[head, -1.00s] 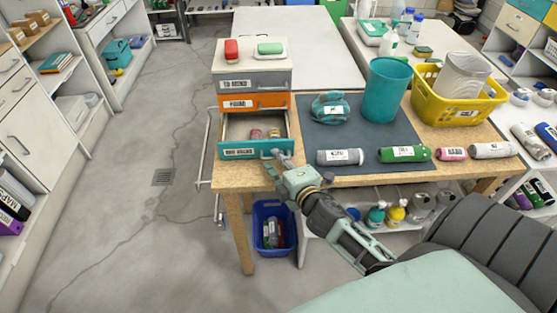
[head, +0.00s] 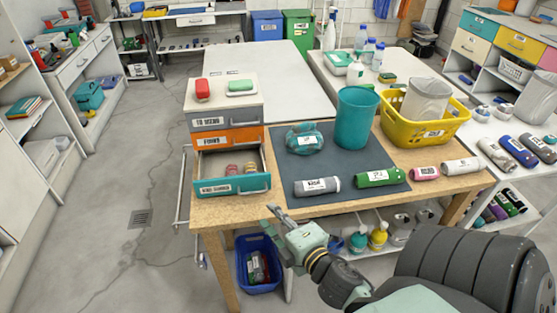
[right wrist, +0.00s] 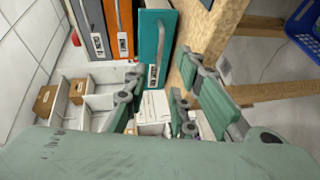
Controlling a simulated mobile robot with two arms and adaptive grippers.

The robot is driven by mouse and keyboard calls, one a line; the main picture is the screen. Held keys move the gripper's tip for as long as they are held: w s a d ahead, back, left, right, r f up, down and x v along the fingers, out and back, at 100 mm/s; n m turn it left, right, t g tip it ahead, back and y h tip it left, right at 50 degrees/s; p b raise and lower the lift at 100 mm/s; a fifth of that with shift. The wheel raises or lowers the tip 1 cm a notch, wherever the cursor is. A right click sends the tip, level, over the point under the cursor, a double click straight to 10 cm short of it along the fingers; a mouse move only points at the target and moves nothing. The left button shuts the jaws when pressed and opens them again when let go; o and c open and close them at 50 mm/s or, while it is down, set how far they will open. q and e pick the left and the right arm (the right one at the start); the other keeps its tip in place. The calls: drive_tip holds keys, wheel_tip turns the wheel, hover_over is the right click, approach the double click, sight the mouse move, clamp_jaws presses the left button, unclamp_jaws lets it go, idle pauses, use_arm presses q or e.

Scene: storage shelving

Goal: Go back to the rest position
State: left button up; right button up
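My right gripper (head: 277,214) is in front of the table's front edge, a little right of the small drawer unit (head: 228,100). It holds nothing. In the right wrist view its fingers (right wrist: 160,88) stand apart, with the teal drawer front and its handle beyond the gap. The teal bottom drawer (head: 228,186) is pulled open, with small pinkish and yellowish items inside. The grey and orange drawers above it are shut. My left gripper is not in view.
A blue bin (head: 258,278) stands below. The floor to the left (head: 130,180) is clear.

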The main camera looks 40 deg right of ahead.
drive_tip(key=shift+s+r, duration=0.15)
drive_tip(key=shift+s, duration=0.45)
drive_tip(key=s+a+f+m+g, duration=0.1)
drive_tip(key=s+f+m+g, duration=0.15)
drive_tip(key=f, duration=0.85)
drive_tip(key=s+a+f+m+g+y, duration=0.15)
drive_tip(key=s+f, duration=0.25)
drive_tip(key=f, duration=0.6)
drive_tip(key=s+a+f+m+g, duration=0.2)
drive_tip(key=s+f+m+g, duration=0.1)
drive_tip(key=f, duration=0.8)
drive_tip(key=s+a+f+m+g, duration=0.2)
drive_tip(key=s+f+m+g, duration=0.1)
drive_tip(key=s+f, duration=0.6)
drive_tip(key=s+a+f+m+g, duration=0.2)
drive_tip(key=s+f+g, duration=0.2)
drive_tip(key=s+f, duration=0.5)
drive_tip(key=s, duration=0.5)
drive_tip(key=shift+s+a+m+g+y, duration=0.3)
drive_tip(key=shift+a+m+y, duration=0.05)
drive_tip(key=shift+m, duration=0.05)
